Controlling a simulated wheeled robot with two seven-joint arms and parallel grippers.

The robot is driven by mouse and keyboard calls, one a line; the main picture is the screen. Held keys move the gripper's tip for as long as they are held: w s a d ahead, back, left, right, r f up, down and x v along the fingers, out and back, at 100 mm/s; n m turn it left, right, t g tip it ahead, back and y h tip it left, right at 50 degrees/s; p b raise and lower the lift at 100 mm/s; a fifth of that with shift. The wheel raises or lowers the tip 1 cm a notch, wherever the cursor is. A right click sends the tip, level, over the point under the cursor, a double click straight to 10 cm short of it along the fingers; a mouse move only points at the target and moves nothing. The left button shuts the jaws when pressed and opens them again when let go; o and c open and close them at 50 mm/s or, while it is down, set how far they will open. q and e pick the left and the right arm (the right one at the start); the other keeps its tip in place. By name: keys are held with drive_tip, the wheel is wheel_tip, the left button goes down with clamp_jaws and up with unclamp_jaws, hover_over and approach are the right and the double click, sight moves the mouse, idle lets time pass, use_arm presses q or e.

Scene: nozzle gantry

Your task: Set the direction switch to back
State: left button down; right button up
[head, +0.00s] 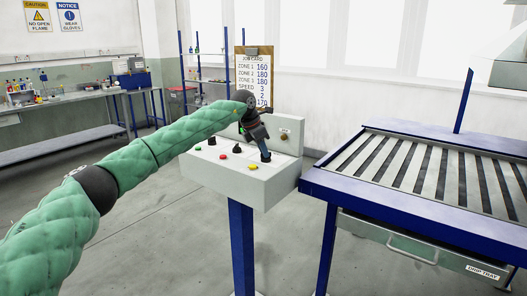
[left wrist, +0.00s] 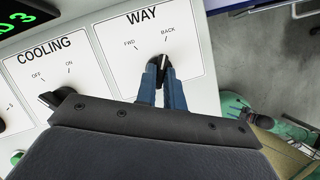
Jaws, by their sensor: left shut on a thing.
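The direction switch is a black knob (left wrist: 164,62) on the white plate labelled WAY (left wrist: 140,24), with marks FWD at upper left and BACK above it. My left gripper (left wrist: 162,76) is shut on this knob, its blue fingers on either side. The knob's tip seems to point up, nearer BACK than FWD, but the fingers partly hide it. In the head view my left gripper (head: 265,156) reaches down onto the right part of the white control box (head: 228,181).
A COOLING knob (left wrist: 58,97) sits left of WAY. The box also has a red button (head: 223,156) and a yellow button (head: 253,167). A job card (head: 258,81) stands behind. A blue-framed slatted table (head: 333,186) stands close on the right.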

use_arm(q)
drive_tip(key=shift+a+r, duration=0.1)
idle(0.3)
drive_tip(key=c, duration=1.5)
unclamp_jaws()
